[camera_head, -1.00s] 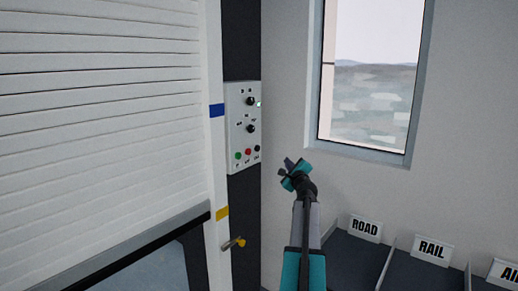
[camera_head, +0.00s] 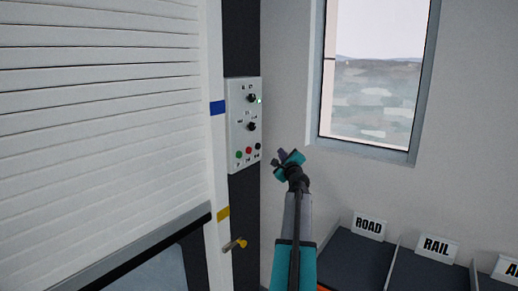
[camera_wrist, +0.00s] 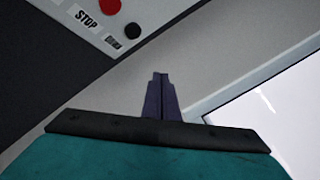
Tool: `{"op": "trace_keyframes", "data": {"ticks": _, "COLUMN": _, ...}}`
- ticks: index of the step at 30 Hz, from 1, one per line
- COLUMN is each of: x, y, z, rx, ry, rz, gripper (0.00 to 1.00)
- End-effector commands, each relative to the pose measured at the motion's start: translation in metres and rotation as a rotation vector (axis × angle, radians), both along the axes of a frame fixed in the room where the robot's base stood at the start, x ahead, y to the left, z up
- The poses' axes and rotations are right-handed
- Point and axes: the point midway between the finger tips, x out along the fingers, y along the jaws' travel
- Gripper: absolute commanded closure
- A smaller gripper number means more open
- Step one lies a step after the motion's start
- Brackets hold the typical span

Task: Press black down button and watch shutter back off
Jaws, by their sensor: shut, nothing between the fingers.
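The white control panel (camera_head: 244,125) is mounted on the dark post beside the shutter, with a green, a red and a black button along its bottom row. The black button (camera_head: 258,146) is the rightmost; it also shows in the wrist view (camera_wrist: 132,30), near the panel's corner, right of the red button (camera_wrist: 109,6). My gripper (camera_head: 284,155) is shut and empty, right of the panel and apart from it. In the wrist view its fingertips (camera_wrist: 160,76) point up, below the black button. The white slatted shutter (camera_head: 100,110) is partly lowered, its dark bottom edge (camera_head: 130,245) above an opening.
A window (camera_head: 370,75) is in the wall right of the panel. A yellow-tipped handle (camera_head: 236,244) sticks out from the frame below the panel. Bins labelled ROAD (camera_head: 369,226) and RAIL (camera_head: 436,247) stand at lower right.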

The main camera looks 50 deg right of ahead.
Motion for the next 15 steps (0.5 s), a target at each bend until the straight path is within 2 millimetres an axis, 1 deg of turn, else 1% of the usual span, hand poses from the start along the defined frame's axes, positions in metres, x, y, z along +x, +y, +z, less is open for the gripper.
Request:
{"op": "trace_keyframes", "data": {"ticks": 7, "x": 0.010, "y": -0.004, "z": 0.001, "rx": 0.001, "ry": 0.000, "rz": -0.004, "gripper": 1.00}}
{"op": "trace_keyframes", "data": {"ticks": 15, "x": 0.035, "y": -0.005, "z": 0.001, "rx": 0.000, "ry": 0.001, "rz": -0.004, "gripper": 1.00}}
